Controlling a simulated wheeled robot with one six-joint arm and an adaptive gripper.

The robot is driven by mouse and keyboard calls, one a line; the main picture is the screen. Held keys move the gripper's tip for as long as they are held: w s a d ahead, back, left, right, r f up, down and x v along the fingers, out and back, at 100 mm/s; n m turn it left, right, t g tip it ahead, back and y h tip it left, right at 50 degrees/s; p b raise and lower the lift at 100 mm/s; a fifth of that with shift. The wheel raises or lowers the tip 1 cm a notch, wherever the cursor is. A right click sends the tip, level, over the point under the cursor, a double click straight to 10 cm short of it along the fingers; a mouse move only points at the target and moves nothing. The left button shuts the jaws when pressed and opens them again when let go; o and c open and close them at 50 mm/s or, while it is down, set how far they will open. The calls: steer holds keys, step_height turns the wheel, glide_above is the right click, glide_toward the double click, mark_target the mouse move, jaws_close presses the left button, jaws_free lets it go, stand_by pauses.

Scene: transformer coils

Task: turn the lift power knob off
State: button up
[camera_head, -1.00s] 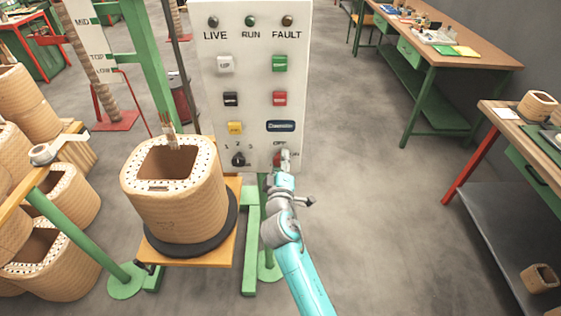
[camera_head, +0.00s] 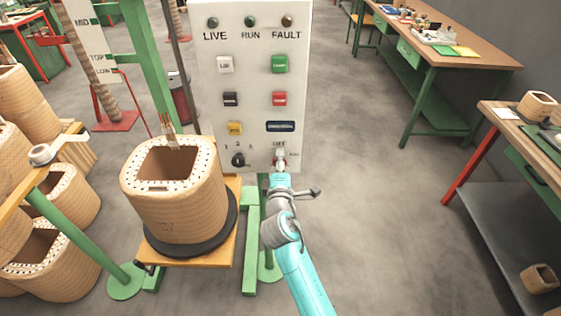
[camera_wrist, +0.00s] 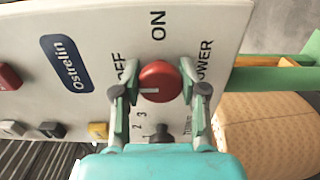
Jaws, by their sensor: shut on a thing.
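The lift power knob is a round red knob (camera_wrist: 158,79) with a white mark, on the white control panel (camera_head: 210,125). In the wrist view it sits between the OFF, ON and POWER labels, with the panel turned sideways. The white mark is on the side of the knob toward the left, the OFF side; its exact setting is hard to tell. My gripper (camera_wrist: 159,88) has a finger on each side of the knob and is shut on it. In the head view my gripper (camera_head: 279,163) is at the panel's lower right and mostly covers the knob.
A black selector knob (camera_head: 238,160) marked 1, 2, 3 is left of my gripper. Several push buttons and lamps are above. A wound coil (camera_head: 180,215) stands on the lift platform at left. Workbenches (camera_head: 450,50) are at right, with clear floor between.

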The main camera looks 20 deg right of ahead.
steer(key=o, duration=1.1)
steer(key=v, duration=1.2)
steer(key=shift+s+f, duration=0.1)
